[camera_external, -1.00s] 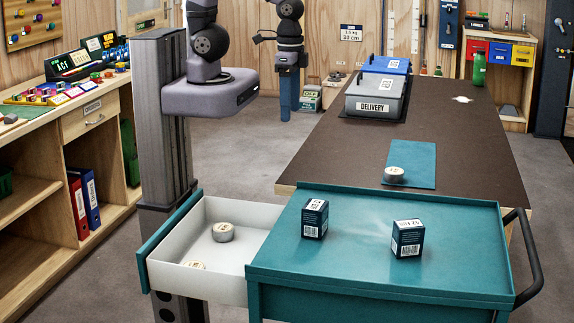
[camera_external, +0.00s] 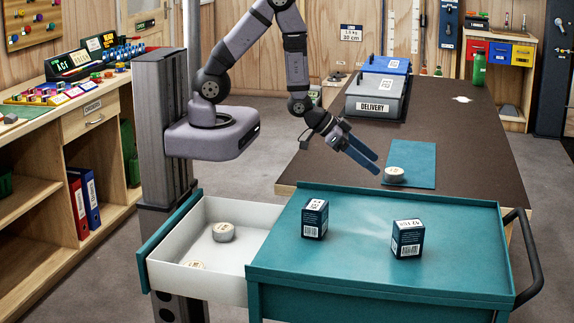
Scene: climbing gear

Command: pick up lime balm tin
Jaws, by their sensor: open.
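A small round tin with a pale lid (camera_external: 394,174) stands on the teal mat (camera_external: 415,155) at the near end of the brown table. A similar tin (camera_external: 223,231) sits in the open white drawer of the teal cart, and another (camera_external: 195,265) is partly hidden by the drawer's front wall. No lime colour can be made out on any tin, so I cannot tell which is the lime balm tin. My gripper (camera_external: 374,164) has blue fingers, is open and empty, and points down to the right, just left of the tin on the mat.
Two dark boxes, a left one (camera_external: 315,219) and a right one (camera_external: 408,239), stand on the teal cart top (camera_external: 350,270). A grey delivery bin (camera_external: 376,98) and a blue bin (camera_external: 388,65) stand farther back on the brown table (camera_external: 460,130). The table's middle is clear.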

